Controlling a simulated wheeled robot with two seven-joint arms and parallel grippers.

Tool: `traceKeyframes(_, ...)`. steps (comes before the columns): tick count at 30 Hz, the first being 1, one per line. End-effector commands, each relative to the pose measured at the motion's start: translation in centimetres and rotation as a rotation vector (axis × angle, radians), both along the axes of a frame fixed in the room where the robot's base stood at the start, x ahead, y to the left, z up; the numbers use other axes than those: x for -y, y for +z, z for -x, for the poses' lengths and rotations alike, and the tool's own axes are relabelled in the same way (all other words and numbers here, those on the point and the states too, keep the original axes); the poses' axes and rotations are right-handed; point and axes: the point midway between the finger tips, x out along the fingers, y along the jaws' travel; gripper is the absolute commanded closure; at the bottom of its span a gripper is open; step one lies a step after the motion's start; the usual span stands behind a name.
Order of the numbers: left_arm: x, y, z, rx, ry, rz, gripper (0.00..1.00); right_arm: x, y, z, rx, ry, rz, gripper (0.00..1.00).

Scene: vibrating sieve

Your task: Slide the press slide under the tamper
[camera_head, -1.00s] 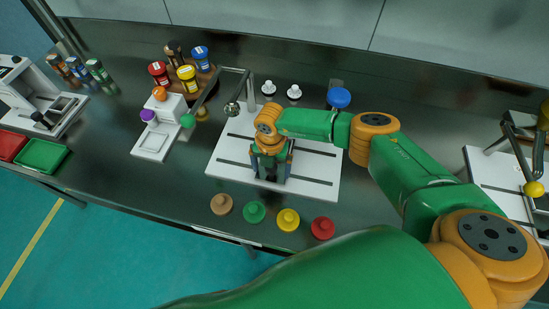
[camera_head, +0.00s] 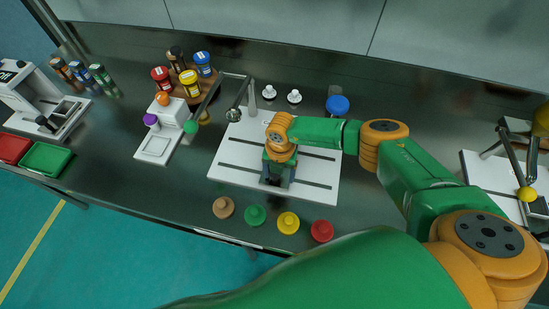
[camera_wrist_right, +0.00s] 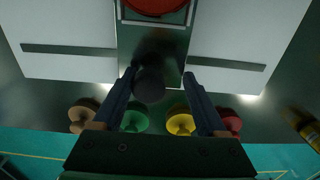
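A black knob (camera_wrist_right: 149,84) stands in the right wrist view on a dark strip between two white panels; I take it for the handle of the press slide. The knob is nearer the left finger; contact cannot be told. In the head view my right gripper (camera_head: 277,182) is low over the white slotted board (camera_head: 232,172). I cannot single out the tamper. My left gripper is not in view.
Tan (camera_head: 223,207), green (camera_head: 255,215), yellow (camera_head: 288,222) and red (camera_head: 322,230) knobbed pieces line the front edge. A blue-topped container (camera_head: 338,105) stands behind.

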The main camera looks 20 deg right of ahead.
Motion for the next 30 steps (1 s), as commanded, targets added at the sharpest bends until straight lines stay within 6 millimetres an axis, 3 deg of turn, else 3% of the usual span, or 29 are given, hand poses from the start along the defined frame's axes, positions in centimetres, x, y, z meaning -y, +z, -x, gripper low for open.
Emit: traceKeyframes(30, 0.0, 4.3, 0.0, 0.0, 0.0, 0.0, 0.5, 5.1, 0.2, 3.5, -0.002, -0.001, 0.001, 0.3)
